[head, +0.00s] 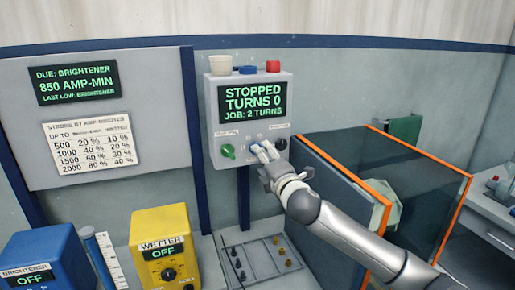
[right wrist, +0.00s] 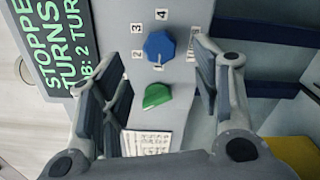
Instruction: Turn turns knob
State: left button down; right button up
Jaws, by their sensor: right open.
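The control box (head: 253,120) stands on the back wall, and its display (head: 252,100) reads STOPPED, TURNS 0, JOB: 2 TURNS. In the right wrist view, a blue knob (right wrist: 160,46) has labels 1 to 4 around it. Its pointer is too small to read surely. A green knob (head: 228,151) is on the box's lower left and also shows in the right wrist view (right wrist: 157,96). My right gripper (head: 262,150) is open in front of the box, its fingers on either side of the blue knob in the picture. Contact cannot be told. My left gripper is out of view.
A black knob (head: 281,144) is just right of my right gripper. An orange-edged glass tank (head: 345,165) stands close to my right arm. A yellow WETTER unit (head: 163,240) and blue BRIGHTENER unit (head: 45,250) stand lower left. A flat tray (head: 245,248) with small pegs lies below.

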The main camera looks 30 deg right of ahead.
jog(key=p+x, duration=0.1)
jog(key=x, duration=0.5)
jog(key=shift+p, duration=0.3)
jog(key=shift+w+a, duration=0.1)
jog(key=shift+c, duration=0.5)
jog(key=c, duration=0.9)
jog(key=shift+m, duration=0.4)
jog(key=m, duration=1.1)
jog(key=shift+f+p, duration=0.1)
jog(key=shift+p, duration=0.2)
